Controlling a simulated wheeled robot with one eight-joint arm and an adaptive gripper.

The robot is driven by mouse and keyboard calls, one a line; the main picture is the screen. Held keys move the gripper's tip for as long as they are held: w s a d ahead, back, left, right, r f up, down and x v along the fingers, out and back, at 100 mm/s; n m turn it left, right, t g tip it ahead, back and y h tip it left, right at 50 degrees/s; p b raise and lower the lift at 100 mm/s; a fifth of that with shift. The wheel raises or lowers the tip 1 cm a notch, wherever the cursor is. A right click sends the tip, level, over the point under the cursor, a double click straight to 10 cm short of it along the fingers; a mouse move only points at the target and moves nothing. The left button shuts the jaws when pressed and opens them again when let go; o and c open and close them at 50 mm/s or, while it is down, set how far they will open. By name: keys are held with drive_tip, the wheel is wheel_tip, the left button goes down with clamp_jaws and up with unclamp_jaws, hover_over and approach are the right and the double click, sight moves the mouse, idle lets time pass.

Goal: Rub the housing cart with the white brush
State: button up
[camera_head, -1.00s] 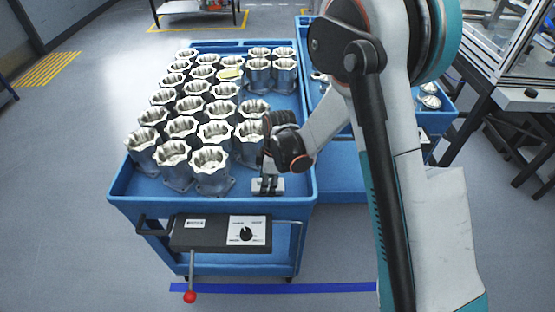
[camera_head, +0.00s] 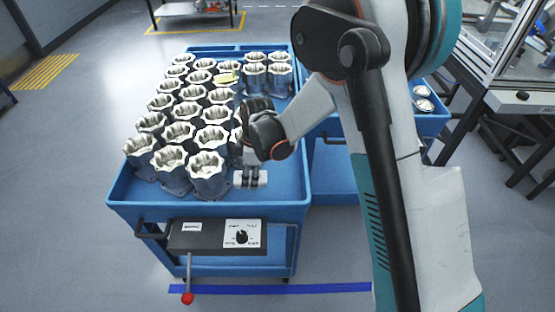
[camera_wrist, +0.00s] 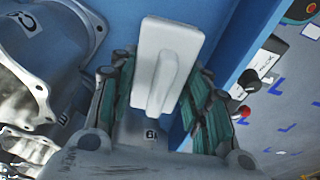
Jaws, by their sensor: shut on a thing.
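The blue housing cart (camera_head: 293,192) stands in the middle of the head view, with several silver machined housings (camera_head: 208,175) upright in rows on its top. My gripper (camera_head: 250,170) is over the cart's near right part, close beside the nearest right housing. In the wrist view my gripper (camera_wrist: 158,108) is shut on the white brush (camera_wrist: 165,62), with green-padded fingers on both sides of its handle. The brush also shows as a small pale block in the head view (camera_head: 250,179), low over the blue top. I cannot tell whether its underside touches the surface.
A second blue cart (camera_head: 335,160) stands to the right, partly behind my arm. A black control box (camera_head: 215,237) with a red-ended lever (camera_head: 187,297) is on the cart's front. The cart's right strip is bare.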

drive_tip(key=shift+r+p, duration=0.4)
drive_tip(key=shift+r, duration=0.65)
